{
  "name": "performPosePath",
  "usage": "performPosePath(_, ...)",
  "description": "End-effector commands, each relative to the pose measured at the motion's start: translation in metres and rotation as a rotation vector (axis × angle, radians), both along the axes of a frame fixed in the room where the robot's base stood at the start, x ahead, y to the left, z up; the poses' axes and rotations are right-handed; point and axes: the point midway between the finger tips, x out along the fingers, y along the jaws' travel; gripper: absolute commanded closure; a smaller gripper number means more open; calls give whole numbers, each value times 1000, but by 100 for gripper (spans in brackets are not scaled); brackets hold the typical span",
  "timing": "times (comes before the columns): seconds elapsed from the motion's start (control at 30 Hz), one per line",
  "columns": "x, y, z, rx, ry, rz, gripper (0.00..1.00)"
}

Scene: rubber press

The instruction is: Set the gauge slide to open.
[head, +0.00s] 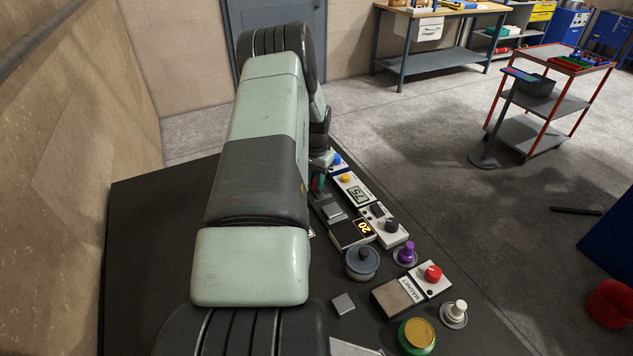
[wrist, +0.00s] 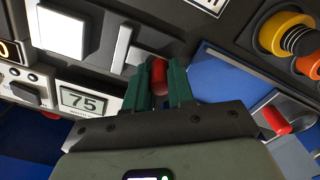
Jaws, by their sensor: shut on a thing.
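My gripper (wrist: 158,82) is shut on a red handle (wrist: 159,70) in the wrist view, with its green fingers on either side. The handle is mostly hidden between the fingers, and no gauge slide label is readable, so I cannot tell its setting. A second red handle (wrist: 276,120) sticks out at a slot on a blue panel to the right, apart from the gripper. In the head view my gripper (head: 318,180) is partly hidden behind my arm, at the far end of the row of controls.
A grey panel with a white lever (wrist: 122,48) and a "75" display (wrist: 83,101) lie left of the fingers. Yellow and orange round controls (wrist: 288,35) are at upper right. In the head view, knobs, including a red one (head: 433,272), crowd the black bench (head: 150,230).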

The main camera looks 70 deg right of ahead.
Motion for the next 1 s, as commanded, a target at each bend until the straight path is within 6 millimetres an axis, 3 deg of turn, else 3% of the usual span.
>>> performPosePath(0.07, 5, -5, 1, -19, -7, 5, 100)
performPosePath(0.1, 5, -5, 1, -20, -8, 5, 75)
performPosePath(0.27, 5, -4, 1, -18, -8, 5, 52)
performPosePath(0.53, 3, -3, 1, -13, -5, 3, 52)
performPosePath(0.67, 3, -4, 11, -15, -5, 3, 52)
performPosePath(1.0, 4, -4, 77, -16, -6, 4, 52)
